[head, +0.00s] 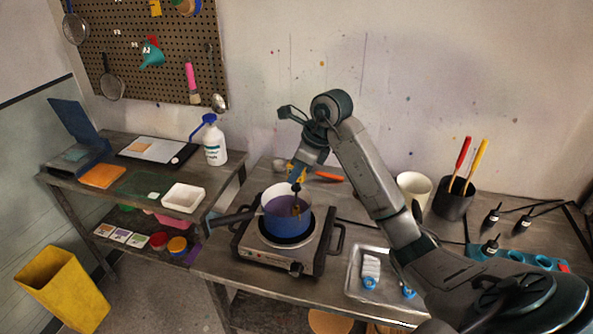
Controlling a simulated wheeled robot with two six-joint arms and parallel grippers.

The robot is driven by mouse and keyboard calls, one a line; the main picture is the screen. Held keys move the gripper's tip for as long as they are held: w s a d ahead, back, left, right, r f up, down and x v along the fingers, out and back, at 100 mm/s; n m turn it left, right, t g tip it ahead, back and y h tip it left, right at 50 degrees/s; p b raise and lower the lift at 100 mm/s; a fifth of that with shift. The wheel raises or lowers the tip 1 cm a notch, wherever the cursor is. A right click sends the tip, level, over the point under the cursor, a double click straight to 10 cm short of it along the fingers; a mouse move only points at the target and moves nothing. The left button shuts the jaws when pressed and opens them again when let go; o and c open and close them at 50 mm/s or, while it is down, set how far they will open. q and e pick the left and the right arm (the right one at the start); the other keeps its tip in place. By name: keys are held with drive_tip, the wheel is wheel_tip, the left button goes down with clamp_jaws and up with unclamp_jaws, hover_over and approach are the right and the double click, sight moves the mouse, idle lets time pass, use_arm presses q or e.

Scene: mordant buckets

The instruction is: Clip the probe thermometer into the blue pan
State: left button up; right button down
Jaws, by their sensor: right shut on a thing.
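The blue pan (283,226) stands on the hot plate, with purple liquid inside and its dark handle pointing left. My right gripper (297,182) reaches down from above over the pan's back rim. It is shut on the probe thermometer (297,188), whose small dark head shows at the fingertips. The thin probe appears to hang down inside the pan, upright or nearly so. I cannot tell whether its clip touches the rim. My left gripper is not in view.
The hot plate (255,248) sits on the metal table. A metal tray (354,283) with a white item is right of it. A white cup (414,188) and a dark holder (453,203) stand behind my right arm.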

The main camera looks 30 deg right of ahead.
sight(296, 187)
drive_tip(key=shift+f, duration=0.2)
idle(0.4)
drive_tip(key=shift+f+b, duration=0.45)
drive_tip(key=shift+b, duration=0.15)
drive_tip(key=shift+f+b, duration=0.6)
drive_tip(key=shift+f, duration=0.15)
idle(0.5)
drive_tip(key=shift+f+b, duration=0.45)
drive_tip(key=shift+b, duration=0.15)
drive_tip(key=shift+f, duration=0.15)
drive_tip(key=shift+f+b, duration=0.45)
drive_tip(key=shift+b, duration=0.15)
drive_tip(key=shift+f, duration=0.15)
idle(0.3)
